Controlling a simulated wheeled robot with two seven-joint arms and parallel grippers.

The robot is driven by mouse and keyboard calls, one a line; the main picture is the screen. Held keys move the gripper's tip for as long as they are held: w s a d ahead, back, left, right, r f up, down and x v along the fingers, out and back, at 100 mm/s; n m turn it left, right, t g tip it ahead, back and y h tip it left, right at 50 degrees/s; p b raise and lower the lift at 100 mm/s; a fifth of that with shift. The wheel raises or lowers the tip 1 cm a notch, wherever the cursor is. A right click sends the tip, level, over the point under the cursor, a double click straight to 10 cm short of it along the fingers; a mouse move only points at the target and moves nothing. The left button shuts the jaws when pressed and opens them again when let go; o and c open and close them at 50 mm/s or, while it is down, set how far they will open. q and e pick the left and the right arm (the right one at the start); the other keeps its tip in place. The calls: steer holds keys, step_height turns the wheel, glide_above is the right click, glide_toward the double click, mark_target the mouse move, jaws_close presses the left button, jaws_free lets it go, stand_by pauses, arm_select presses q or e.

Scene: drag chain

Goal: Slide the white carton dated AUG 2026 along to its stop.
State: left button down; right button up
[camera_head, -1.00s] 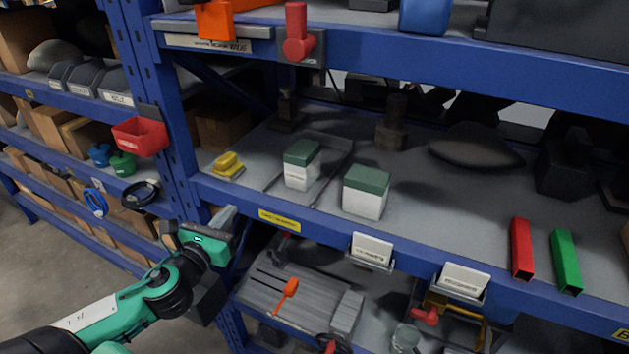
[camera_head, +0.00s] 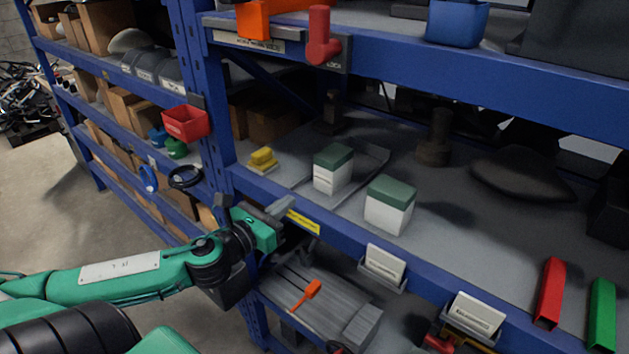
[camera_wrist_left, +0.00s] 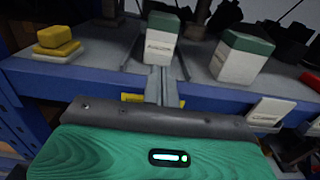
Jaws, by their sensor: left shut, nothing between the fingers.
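Two white cartons with green tops stand upright on the grey shelf. The left carton (camera_head: 331,172) stands between two low rails, and the right carton (camera_head: 389,208) stands outside them, nearer the shelf's front edge. In the left wrist view the left carton (camera_wrist_left: 160,45) and right carton (camera_wrist_left: 236,66) both show printing on their faces, too small to read, so I cannot tell which is dated AUG 2026. My left gripper (camera_head: 285,203) is shut and empty at the shelf's front edge, in front of the left carton and apart from it. It also shows in the left wrist view (camera_wrist_left: 160,72).
A yellow block (camera_head: 262,159) sits left of the rails. A yellow label (camera_head: 303,222) is on the blue shelf beam. White card holders (camera_head: 384,266) hang below the edge. A blue upright (camera_head: 205,110) rises at left.

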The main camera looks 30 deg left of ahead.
arm_select(q)
steer(key=w, duration=0.1)
steer(key=p, duration=0.2)
glide_toward(322, 176)
steer(key=shift+w+d+r, duration=0.1)
steer(key=shift+w, duration=0.4)
steer(key=shift+w+r, duration=0.15)
steer(key=shift+w, duration=0.4)
steer(key=w+p, duration=0.1)
steer(key=w, duration=0.2)
steer(key=shift+w+d+p, duration=0.15)
steer(key=shift+p, duration=0.2)
steer(key=shift+w+f, duration=0.1)
steer(key=shift+w, duration=0.45)
steer(key=shift+w+d+f, duration=0.1)
steer(key=shift+w, duration=0.1)
